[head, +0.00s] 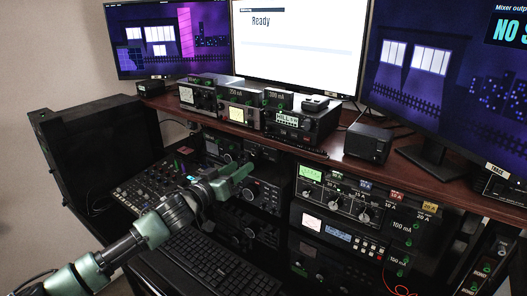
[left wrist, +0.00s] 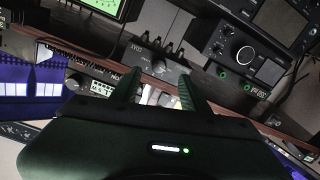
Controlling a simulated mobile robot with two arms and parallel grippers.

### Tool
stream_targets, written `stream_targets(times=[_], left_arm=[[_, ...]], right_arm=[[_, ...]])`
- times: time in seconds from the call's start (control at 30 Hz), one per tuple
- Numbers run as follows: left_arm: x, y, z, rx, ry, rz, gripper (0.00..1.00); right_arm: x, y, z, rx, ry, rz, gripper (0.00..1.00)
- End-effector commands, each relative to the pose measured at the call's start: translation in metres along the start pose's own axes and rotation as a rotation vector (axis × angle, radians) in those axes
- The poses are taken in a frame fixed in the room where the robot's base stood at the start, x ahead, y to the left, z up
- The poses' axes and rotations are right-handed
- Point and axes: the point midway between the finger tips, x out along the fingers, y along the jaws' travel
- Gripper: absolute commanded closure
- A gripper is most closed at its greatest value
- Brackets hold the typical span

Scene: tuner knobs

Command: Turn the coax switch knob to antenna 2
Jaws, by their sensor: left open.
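My left gripper (head: 238,177) reaches in from the left in the head view, in front of the stacked radio gear. Its green fingers are apart, with nothing seen between them. In the left wrist view the two fingers of my left gripper (left wrist: 157,88) point up the picture and stand open. A small dark box with several connectors on top and a pale knob (left wrist: 159,66) shows just beyond the fingertips, apparently not touched. My right gripper is not in view.
A tuner panel with knobs (head: 340,195) stands right of my left gripper. A keyboard (head: 215,262) lies below my arm, and a mixer (head: 150,190) is to the left. Small radios (head: 250,112) line the wooden shelf (head: 410,178) under the monitors. A red cable hangs at lower right.

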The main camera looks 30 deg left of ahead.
Motion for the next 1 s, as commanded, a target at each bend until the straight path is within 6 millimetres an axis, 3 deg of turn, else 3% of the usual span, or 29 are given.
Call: stream_targets(times=[0.13, 0.4, 0.7, 1.0], left_arm=[[0.01, 0.0, -0.003, -0.003, 0.004, 0.002, 0.55], [0.048, 0.0, -0.004, -0.002, 0.003, 0.0, 0.55], [0.076, 0.0, -0.002, -0.001, 0.001, 0.001, 0.55], [0.077, 0.0, 0.0, 0.0, -0.001, 0.0, 0.55]], right_arm=[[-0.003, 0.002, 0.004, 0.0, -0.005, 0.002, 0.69], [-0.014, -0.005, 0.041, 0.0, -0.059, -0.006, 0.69], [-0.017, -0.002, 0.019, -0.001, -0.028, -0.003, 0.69], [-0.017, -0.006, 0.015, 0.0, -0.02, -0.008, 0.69]])
